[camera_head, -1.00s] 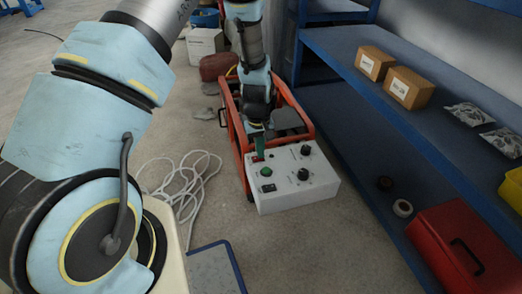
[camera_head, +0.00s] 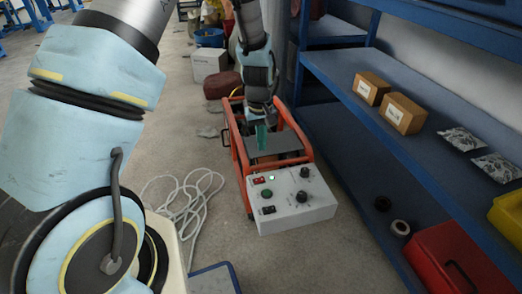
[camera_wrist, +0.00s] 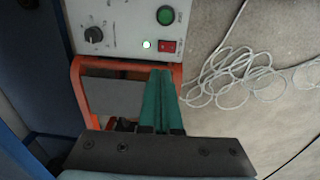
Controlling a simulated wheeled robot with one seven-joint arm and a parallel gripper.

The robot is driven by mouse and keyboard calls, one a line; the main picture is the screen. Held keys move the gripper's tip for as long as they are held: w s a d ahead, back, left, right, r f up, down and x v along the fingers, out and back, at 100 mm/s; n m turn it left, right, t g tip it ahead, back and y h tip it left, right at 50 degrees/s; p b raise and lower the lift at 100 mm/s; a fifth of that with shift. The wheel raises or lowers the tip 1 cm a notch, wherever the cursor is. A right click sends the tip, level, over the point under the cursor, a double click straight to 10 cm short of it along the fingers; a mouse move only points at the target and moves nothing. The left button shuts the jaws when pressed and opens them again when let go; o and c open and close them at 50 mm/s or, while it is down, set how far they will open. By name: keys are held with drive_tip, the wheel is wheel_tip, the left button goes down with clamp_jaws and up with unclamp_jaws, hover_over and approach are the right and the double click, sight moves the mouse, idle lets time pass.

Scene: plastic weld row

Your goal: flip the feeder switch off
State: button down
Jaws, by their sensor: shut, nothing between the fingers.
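A white control box (camera_head: 318,207) sits on the front of an orange-red frame on the floor. A small red rocker switch (camera_head: 259,180) is at its far left corner; it also shows in the wrist view (camera_wrist: 168,46). A pale lamp (camera_wrist: 147,44) beside the switch glows. The label beside the switch is too small to read, and I cannot tell which way the rocker is tipped. My gripper (camera_head: 262,146) has green fingers, shut and empty, behind the box's far edge. In the wrist view the fingertips (camera_wrist: 160,73) are near the switch, apart from it.
The box also carries a green button (camera_head: 267,194), black knobs (camera_head: 302,197) and a black switch (camera_head: 268,210). The orange-red frame's rails (camera_head: 239,160) stand around my gripper. Blue shelving (camera_head: 400,150) stands close on the right. A loose white cable (camera_head: 190,203) lies on the floor left.

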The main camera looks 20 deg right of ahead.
sight(261, 179)
drive_tip(key=shift+r, duration=0.1)
idle(0.3)
drive_tip(key=a+h+b, duration=0.1)
drive_tip(key=a+b, duration=0.1)
drive_tip(key=b, duration=0.3)
drive_tip(key=shift+w+r, duration=0.15)
drive_tip(key=f+b, duration=0.1)
drive_tip(key=f, duration=0.3)
drive_tip(key=d+f+b, duration=0.1)
drive_tip(key=f, duration=0.4)
drive_tip(key=f+b, duration=0.1)
drive_tip(key=f, duration=0.4)
drive_tip(key=shift+d, duration=0.3)
